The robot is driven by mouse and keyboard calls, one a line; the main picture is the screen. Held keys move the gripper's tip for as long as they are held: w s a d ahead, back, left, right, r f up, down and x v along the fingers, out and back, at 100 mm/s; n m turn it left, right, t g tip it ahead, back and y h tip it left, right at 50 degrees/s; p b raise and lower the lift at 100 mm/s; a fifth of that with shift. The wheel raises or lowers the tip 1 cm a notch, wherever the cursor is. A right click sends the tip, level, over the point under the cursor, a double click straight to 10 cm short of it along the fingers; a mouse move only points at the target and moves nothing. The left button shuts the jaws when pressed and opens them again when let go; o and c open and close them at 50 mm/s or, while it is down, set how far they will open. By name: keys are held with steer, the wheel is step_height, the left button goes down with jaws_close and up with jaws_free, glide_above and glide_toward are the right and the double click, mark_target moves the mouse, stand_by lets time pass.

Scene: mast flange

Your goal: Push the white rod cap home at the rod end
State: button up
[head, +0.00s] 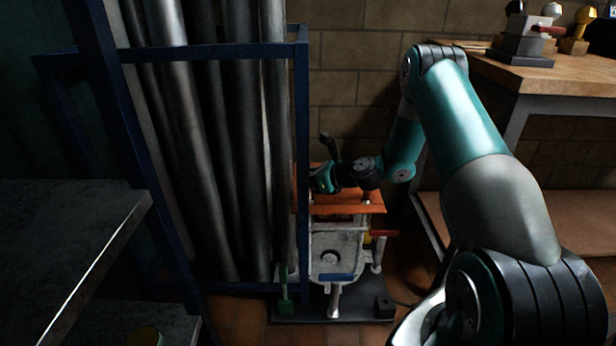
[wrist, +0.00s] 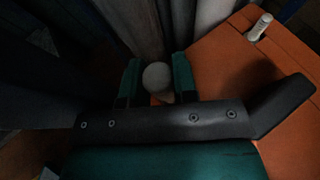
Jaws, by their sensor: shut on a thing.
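In the wrist view my gripper (wrist: 156,84) has its two green fingers on either side of a round white piece, which looks like the white rod cap (wrist: 157,76). The jaws are shut on it. Its lower part is hidden by the dark gripper body, and I cannot tell whether it touches a rod end. In the head view my gripper (head: 320,181) is just above the orange plate (head: 347,208), close behind the blue frame post. The cap and fingertips cannot be made out there.
Tall grey pipes (head: 236,150) stand in a blue frame (head: 303,120) left of my gripper. Below the orange plate is a pale flange unit (head: 338,257) on a dark base. A small pale peg (wrist: 260,27) shows on the orange surface. A workbench (head: 540,80) stands at right.

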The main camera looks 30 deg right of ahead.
steer(key=shift+f+b, duration=1)
steer(key=shift+f, duration=1.15)
steer(key=o, duration=1)
steer(key=shift+s, duration=0.1)
steer(key=p+v, duration=0.5)
steer(key=v, duration=1.2)
steer(key=shift+r, duration=0.25)
